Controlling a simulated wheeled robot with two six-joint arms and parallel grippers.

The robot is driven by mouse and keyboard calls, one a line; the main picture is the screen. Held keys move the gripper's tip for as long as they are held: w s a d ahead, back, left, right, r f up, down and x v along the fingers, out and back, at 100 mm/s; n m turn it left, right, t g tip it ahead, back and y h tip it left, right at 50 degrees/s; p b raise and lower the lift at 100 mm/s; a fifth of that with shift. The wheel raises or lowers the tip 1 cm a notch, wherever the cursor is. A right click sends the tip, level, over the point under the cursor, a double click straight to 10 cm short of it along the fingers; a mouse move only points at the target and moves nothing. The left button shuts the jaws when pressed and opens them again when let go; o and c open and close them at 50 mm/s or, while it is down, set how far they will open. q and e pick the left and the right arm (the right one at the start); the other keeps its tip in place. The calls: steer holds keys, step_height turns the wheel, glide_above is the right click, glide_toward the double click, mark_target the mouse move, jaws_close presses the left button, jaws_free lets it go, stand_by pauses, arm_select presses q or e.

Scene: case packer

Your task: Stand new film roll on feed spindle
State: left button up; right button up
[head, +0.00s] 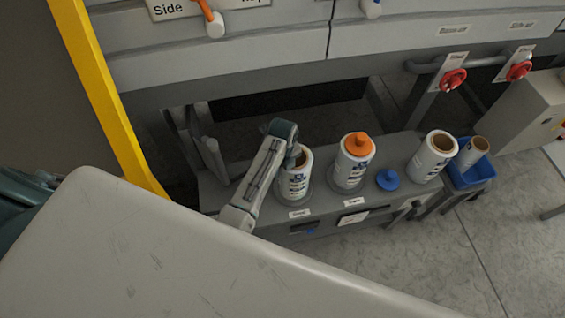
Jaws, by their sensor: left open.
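My left gripper (290,152) is at the top of a white printed film roll (294,184) on the left of the grey bench. Its jaws are open, and it partly covers the roll's brown core. That roll stands upright on a round base. A second white roll (350,172) with an orange cap (358,144) stands upright on the base to its right. I see no bare spindle; any spindle inside the rolls is hidden. My right gripper is not in view.
A blue cap (389,180) lies on the grey bench (322,205). A blue bin (477,178) at the right holds a brown-cored tube (473,153). A yellow post (107,100) rises at left. Machine panels overhang behind, with red knobs (453,79) at right.

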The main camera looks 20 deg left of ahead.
arm_select(q)
step_height(320, 180, up, 11)
steer(key=b, duration=0.3)
steer(key=shift+r, duration=0.5)
